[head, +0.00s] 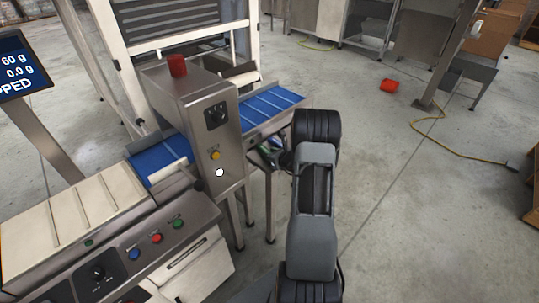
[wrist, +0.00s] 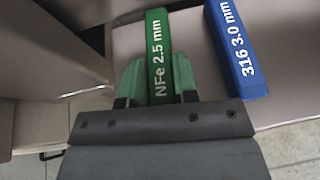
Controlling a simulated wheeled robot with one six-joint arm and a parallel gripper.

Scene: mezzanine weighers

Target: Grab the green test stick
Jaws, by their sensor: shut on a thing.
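The green test stick (wrist: 157,42), marked "NFe 2.5 mm", shows upright in the middle of the wrist view, its far end on a pale surface. My gripper (wrist: 158,82) has its two green-padded fingers on either side of the stick, shut on it near its lower part. The near end of the stick is hidden by the gripper body. In the head view my arm reaches beside the metal detector, and the gripper is mostly hidden there behind the arm and too small to read.
The steel detector housing (head: 207,125) with blue conveyor belt (head: 268,107) stands left of my arm. Floor (head: 420,220) to the right is open, with a yellow cable (head: 450,146).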

